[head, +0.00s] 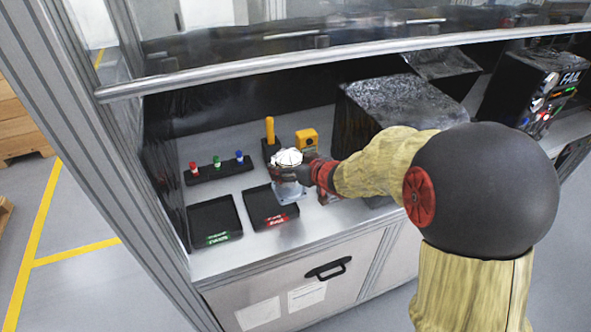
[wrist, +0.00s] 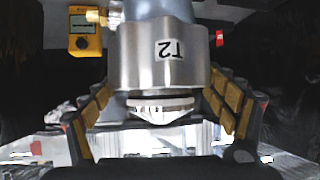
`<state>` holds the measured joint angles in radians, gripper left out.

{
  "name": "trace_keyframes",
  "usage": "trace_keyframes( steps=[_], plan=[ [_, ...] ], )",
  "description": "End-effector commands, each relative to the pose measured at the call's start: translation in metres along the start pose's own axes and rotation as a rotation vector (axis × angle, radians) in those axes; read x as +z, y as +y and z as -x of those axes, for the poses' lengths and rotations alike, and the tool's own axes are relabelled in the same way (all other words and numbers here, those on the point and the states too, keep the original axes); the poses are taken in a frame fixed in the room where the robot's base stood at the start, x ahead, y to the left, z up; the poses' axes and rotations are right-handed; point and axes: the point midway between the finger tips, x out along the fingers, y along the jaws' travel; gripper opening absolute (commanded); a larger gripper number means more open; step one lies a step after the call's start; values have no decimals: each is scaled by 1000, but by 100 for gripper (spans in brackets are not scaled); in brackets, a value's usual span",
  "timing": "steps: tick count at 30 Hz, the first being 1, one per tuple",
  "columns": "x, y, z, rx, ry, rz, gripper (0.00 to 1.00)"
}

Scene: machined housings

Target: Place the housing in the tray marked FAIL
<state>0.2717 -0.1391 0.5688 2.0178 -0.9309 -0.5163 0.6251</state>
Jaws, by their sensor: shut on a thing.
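The housing (head: 288,159) is a silver, rounded metal part, with a blue-grey plate (head: 290,191) showing below it. In the wrist view the housing (wrist: 165,65) is a shiny cylinder with an upside-down T2 label, between the padded fingers. My gripper (head: 305,171) is shut on it and reaches in from the right. The housing appears above the right side of a black tray with a red label (head: 260,201); its height is hard to judge. The label is too small to read. A second black tray with a green label (head: 208,214) lies to the left.
A rack with red, green and blue-topped pieces (head: 218,170) stands behind the trays. A yellow post (head: 270,131) and a yellow box (head: 306,138) stand behind the housing. A large dark block (head: 400,100) is to the right. A rail (head: 300,56) crosses above the bench.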

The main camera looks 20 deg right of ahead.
Motion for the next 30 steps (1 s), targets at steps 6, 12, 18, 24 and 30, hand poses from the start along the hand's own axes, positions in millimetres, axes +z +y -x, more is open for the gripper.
trace_keyframes(
  steps=[6, 12, 18, 24, 30],
  plan=[
    [-2, -28, -38, -4, 9, 3, 25],
    [14, -44, -68, -2, 7, 1, 25],
    [23, -53, -86, 0, 9, 0, 25],
    [25, -56, -92, 0, 11, 2, 25],
    [41, -60, -106, 0, 7, 0, 25]
  ],
)
